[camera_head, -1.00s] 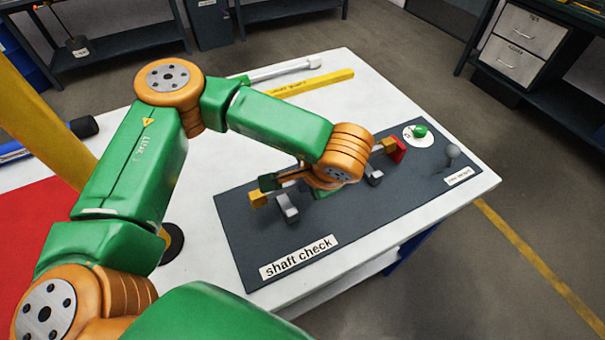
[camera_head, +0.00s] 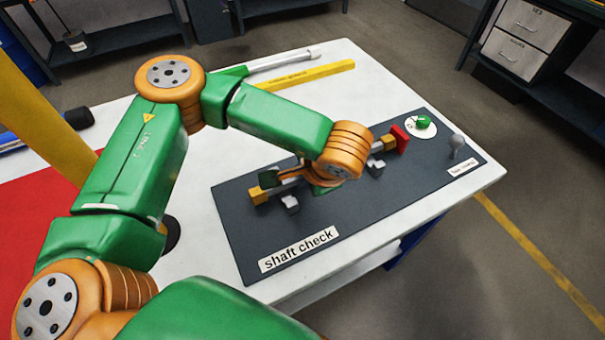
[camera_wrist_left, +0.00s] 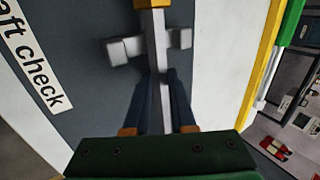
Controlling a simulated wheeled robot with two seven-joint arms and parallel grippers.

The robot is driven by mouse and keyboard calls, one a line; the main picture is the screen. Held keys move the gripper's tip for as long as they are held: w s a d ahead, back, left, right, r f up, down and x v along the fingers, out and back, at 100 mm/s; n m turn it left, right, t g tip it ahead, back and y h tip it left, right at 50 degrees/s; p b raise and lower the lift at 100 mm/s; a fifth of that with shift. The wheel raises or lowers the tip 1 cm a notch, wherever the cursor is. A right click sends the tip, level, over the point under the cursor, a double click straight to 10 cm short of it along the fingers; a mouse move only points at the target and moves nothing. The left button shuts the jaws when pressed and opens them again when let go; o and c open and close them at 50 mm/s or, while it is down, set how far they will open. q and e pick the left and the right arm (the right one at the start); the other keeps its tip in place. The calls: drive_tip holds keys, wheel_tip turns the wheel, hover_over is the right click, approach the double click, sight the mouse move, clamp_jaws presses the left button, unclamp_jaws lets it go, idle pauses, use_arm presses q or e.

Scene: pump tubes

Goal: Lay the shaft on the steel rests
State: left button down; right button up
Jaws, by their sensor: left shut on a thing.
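The shaft is a grey bar with yellow blocks near its ends and a red end piece (camera_head: 400,139). It lies lengthwise over the two grey steel rests, a near one (camera_head: 290,204) and a far one (camera_head: 376,168). My left gripper (camera_head: 290,180) is shut on the shaft between the rests, its fingers partly hidden by the wrist. In the left wrist view the fingers (camera_wrist_left: 158,78) straddle the grey shaft (camera_wrist_left: 158,45), which crosses between the two sides of a rest (camera_wrist_left: 124,50). I cannot tell whether it touches the rests. My right gripper is out of view.
The dark mat (camera_head: 235,235) labelled "shaft check" lies on a white table (camera_head: 210,270). A white disc with a green button (camera_head: 424,122) and a grey knob (camera_head: 457,142) stand at its right end. A yellow bar (camera_head: 310,76) and a silver-green tool (camera_head: 285,62) lie behind.

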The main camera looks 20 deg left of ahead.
use_arm(q)
drive_tip(key=shift+f+b, duration=0.3)
drive_tip(key=c, duration=0.7)
unclamp_jaws()
drive_tip(key=shift+s, duration=0.15)
drive_tip(key=v, duration=0.7)
drive_tip(key=shift+r, duration=0.1)
